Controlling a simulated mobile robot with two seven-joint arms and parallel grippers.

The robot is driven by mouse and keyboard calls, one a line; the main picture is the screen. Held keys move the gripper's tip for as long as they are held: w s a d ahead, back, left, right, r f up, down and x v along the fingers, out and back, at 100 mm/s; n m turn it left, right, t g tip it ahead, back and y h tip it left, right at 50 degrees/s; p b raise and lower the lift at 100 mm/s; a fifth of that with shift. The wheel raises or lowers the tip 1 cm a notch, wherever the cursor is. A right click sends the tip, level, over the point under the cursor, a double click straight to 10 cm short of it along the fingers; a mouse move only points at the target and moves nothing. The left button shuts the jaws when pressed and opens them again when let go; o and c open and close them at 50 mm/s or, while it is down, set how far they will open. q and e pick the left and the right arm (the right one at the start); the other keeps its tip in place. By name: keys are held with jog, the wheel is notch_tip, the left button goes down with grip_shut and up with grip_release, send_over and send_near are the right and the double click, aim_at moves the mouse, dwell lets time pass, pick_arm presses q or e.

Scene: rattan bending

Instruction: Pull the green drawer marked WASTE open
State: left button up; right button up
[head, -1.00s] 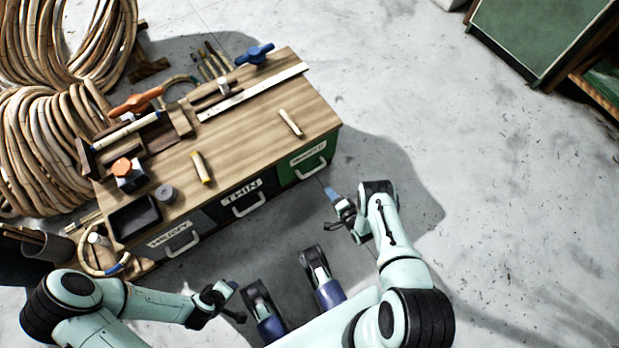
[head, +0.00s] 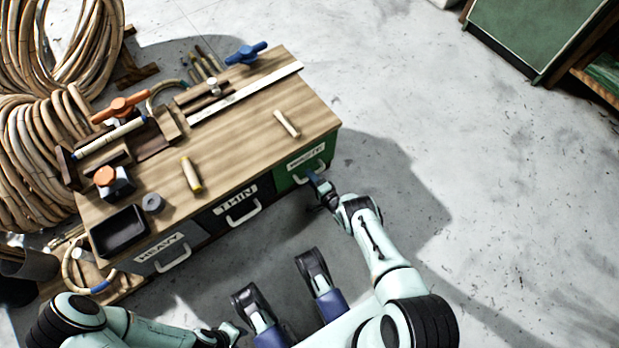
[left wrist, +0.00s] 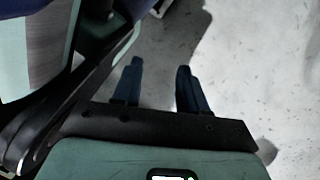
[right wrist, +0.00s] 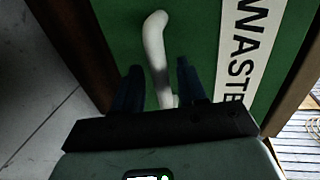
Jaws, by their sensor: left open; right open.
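The green WASTE drawer (head: 297,172) is at the right end of the bench front and looks shut. It also fills the right wrist view (right wrist: 205,45), with its white label (right wrist: 240,60). Its pale handle (right wrist: 156,50) stands out from the front. My right gripper (right wrist: 158,85) is open, with one finger on either side of the handle's lower part; I cannot tell whether they touch it. In the head view the right gripper (head: 315,185) is at the drawer and partly covers the handle. My left gripper (left wrist: 160,80) is open and empty, above the floor.
The THIN drawer (head: 232,208) and the HEAVY drawer (head: 165,252) are beside it. The wooden bench top (head: 235,140) holds tools, a black tray (head: 120,232) and rattan pieces. Rattan coils (head: 35,150) lie at the left. The floor (head: 480,190) to the right is clear.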

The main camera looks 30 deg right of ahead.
jog(key=shift+w, duration=0.5)
pick_arm(q)
jog(key=shift+s+f, duration=0.2)
jog(key=shift+s, duration=0.35)
